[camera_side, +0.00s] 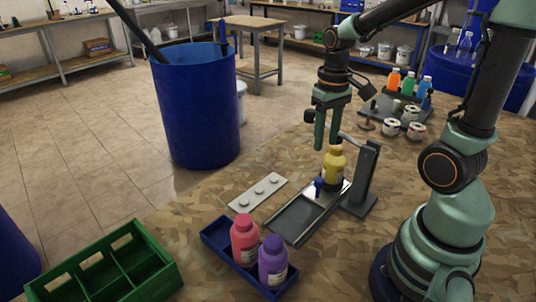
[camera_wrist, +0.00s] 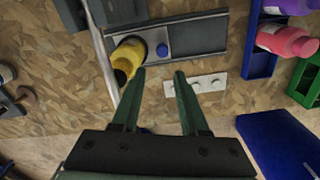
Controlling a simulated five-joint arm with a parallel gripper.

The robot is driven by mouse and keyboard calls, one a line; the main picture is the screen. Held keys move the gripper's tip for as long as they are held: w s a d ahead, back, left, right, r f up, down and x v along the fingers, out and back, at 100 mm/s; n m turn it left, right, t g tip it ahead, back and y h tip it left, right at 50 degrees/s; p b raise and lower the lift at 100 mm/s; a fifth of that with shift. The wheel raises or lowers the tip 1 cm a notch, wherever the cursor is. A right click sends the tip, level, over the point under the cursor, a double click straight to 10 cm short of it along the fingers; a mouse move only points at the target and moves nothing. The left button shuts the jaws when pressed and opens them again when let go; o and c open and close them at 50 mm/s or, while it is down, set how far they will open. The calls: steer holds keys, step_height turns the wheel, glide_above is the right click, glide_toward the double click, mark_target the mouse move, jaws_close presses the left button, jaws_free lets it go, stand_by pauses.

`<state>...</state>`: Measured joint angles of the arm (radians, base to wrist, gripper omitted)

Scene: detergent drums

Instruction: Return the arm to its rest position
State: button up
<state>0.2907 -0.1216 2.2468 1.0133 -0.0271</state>
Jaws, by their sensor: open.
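My gripper (camera_side: 326,146) hangs from the arm over the workbench, fingers pointing down, open and empty. In the side view its fingertips show just above and left of the yellow bottle (camera_side: 333,167). In the wrist view the open fingers (camera_wrist: 160,73) have a gap between them, and the yellow bottle (camera_wrist: 126,58) lies beyond and left of the left finger, not between them. The bottle stands upright on the grey metal fixture (camera_side: 286,219), with a small blue part (camera_side: 319,187) beside it. My fingers appear clear of the bottle.
A blue crate (camera_side: 222,247) holds a pink bottle (camera_side: 244,238) and a purple bottle (camera_side: 272,259). A green divided crate (camera_side: 152,268) stands front left. The fixture has an upright post (camera_side: 364,172). A white strip with knobs (camera_side: 258,193) lies left of it. A blue drum (camera_side: 197,110) stands behind.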

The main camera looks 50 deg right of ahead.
steer(key=shift+r, duration=0.55)
steer(key=a+r+n+t, duration=0.3)
steer(key=a+r+t, duration=0.2)
steer(key=a+r, duration=0.2)
steer(key=shift+s+a+t, duration=0.25)
steer(key=shift+a+t, duration=0.05)
steer(key=shift+a, duration=0.55)
